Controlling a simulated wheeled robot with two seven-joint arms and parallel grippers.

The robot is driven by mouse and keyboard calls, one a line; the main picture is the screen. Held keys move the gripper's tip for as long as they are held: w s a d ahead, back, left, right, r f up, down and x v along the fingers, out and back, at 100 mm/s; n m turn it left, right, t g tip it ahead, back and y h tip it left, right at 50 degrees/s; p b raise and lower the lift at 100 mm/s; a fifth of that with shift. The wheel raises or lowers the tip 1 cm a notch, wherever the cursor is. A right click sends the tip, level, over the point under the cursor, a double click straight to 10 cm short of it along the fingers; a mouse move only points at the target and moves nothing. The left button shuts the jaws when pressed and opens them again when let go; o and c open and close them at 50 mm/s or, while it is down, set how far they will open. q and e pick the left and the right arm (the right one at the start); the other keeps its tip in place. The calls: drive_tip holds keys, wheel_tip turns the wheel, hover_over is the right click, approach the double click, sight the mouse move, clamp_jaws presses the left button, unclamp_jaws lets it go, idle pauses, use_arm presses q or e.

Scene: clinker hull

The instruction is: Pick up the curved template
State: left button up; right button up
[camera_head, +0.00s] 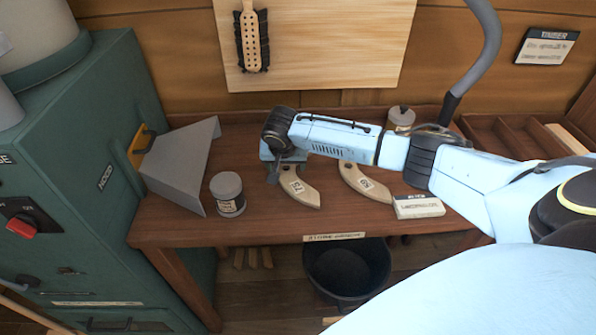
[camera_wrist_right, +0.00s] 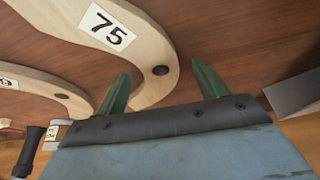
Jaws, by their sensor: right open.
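A pale wooden curved template (camera_head: 300,191) marked 75 lies on the brown bench (camera_head: 270,228). A second curved template (camera_head: 363,182) lies to its right; its label is hard to read. My right gripper (camera_head: 274,172) is at the upper left end of the 75 template. In the right wrist view, the open green fingers (camera_wrist_right: 163,86) stand on either side of the template's holed end (camera_wrist_right: 150,90), with nothing gripped. I cannot tell how high the fingertips are above the bench. The second template (camera_wrist_right: 45,84) shows at left there. My left gripper is not in view.
A grey-lidded jar (camera_head: 228,195) and a grey sheet-metal hood (camera_head: 180,165) stand left of the templates. A small white box (camera_head: 418,206) lies at right; another jar (camera_head: 401,118) stands behind my arm. A black bucket (camera_head: 347,266) is below the bench.

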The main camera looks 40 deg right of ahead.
drive_tip(key=shift+w+d+f, duration=0.15)
drive_tip(key=shift+w+f, duration=0.05)
drive_tip(key=shift+f, duration=0.45)
drive_tip(key=shift+r, duration=0.1)
drive_tip(key=c, duration=1.3)
